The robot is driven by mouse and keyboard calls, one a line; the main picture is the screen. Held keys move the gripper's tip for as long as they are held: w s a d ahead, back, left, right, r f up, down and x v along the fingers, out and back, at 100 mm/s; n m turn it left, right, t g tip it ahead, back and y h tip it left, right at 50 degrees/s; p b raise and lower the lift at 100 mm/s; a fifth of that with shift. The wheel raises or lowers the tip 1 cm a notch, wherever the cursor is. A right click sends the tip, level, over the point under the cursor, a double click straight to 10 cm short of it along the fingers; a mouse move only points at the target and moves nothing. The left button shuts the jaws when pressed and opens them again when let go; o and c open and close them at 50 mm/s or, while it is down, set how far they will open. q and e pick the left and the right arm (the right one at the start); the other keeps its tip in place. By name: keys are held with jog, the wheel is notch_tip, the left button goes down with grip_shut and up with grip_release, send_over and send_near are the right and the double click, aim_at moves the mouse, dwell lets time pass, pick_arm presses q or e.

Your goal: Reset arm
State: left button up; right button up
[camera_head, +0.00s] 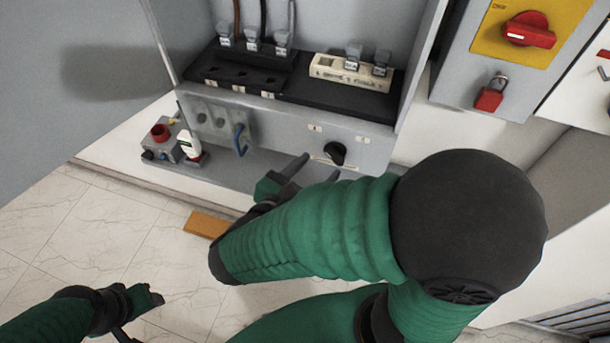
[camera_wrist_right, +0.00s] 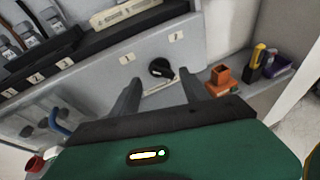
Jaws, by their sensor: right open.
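My right gripper (camera_head: 315,168) reaches up to the front of the grey cabinet in the head view. Its two dark fingers are apart and empty, just below a black rotary knob (camera_head: 335,154). In the right wrist view the open fingers (camera_wrist_right: 160,92) frame the same knob (camera_wrist_right: 161,68), with no visible grip on it. My left gripper (camera_head: 137,310) is at the lower left of the head view, low over the tiled floor. Its fingers are small and dark there, and I cannot tell whether they are open.
Cable plugs (camera_head: 253,38) stand in a black terminal block above the panel. A blue hook-like handle (camera_head: 240,140) hangs at its left. A red padlock (camera_head: 490,93) and red switch (camera_head: 529,29) are at upper right. An orange block (camera_wrist_right: 221,78) sits on the ledge.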

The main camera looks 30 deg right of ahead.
jog(key=s+d+f+m+g+y, duration=0.3)
jog(key=s+f+m+g+y, duration=0.35)
jog(key=f, duration=0.55)
pick_arm(q)
jog(key=shift+d+r, duration=0.15)
jog(key=shift+d, duration=0.65)
pick_arm(e)
jog(key=w+a+f+m+t+y, duration=0.2)
jog(key=w+a+f+m+y, duration=0.2)
jog(key=m, duration=1.2)
jog(key=shift+w+a+y, duration=0.25)
jog(key=shift+w+y, duration=0.55)
jog(key=shift+y, duration=0.35)
